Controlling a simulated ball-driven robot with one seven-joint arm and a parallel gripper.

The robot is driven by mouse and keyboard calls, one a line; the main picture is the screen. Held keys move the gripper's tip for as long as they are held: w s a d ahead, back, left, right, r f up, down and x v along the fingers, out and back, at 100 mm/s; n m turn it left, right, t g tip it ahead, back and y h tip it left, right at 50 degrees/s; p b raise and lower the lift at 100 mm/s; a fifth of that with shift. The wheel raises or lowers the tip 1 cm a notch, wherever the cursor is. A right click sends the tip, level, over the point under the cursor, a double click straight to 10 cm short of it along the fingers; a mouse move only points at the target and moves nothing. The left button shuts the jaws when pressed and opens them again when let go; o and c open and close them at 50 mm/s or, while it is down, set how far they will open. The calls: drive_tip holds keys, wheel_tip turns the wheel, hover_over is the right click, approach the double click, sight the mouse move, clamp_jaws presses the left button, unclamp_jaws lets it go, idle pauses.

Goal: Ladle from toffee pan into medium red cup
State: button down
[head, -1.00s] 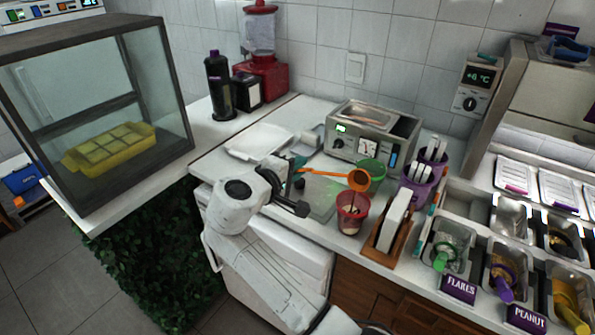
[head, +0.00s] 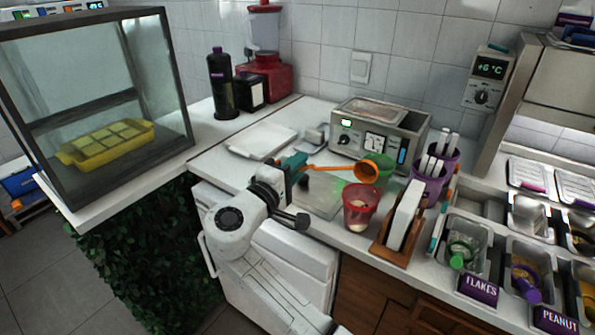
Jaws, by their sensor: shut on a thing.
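My gripper (head: 297,168) is shut on the handle of an orange ladle (head: 335,168), left of the cups. The ladle's bowl (head: 367,173) is held above and behind the rim of the red cup (head: 360,211), tilted so its round opening faces the camera. The red cup stands upright on the counter, with something pale low inside it. A green cup (head: 384,168) stands just behind the bowl, partly hidden.
A wooden holder with a white block (head: 404,215) stands right of the red cup. Purple cups (head: 432,185) stand behind it. Topping bins (head: 465,245) fill the right side. A white tray (head: 263,141) lies at the back left. A glass case (head: 100,110) stands far left.

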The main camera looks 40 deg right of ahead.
drive_tip(key=shift+a+f+h+b, duration=0.1)
drive_tip(key=shift+f+h+b, duration=0.35)
drive_tip(key=shift+b, duration=0.65)
drive_tip(key=shift+s+a+r+t+h+b, duration=0.1)
drive_tip(key=shift+t+h+b, duration=0.2)
drive_tip(key=shift+b, duration=0.15)
drive_tip(key=shift+r+p, duration=0.2)
drive_tip(key=shift+p, duration=0.2)
idle(0.7)
drive_tip(key=y+p, duration=0.1)
drive_tip(key=p, duration=0.2)
drive_tip(key=r+g+y+p, duration=0.1)
drive_tip(key=p, duration=0.2)
drive_tip(key=r+y+p, duration=0.1)
drive_tip(key=p, duration=0.2)
drive_tip(key=shift+d+y, duration=0.35)
drive_tip(key=shift+d, duration=0.05)
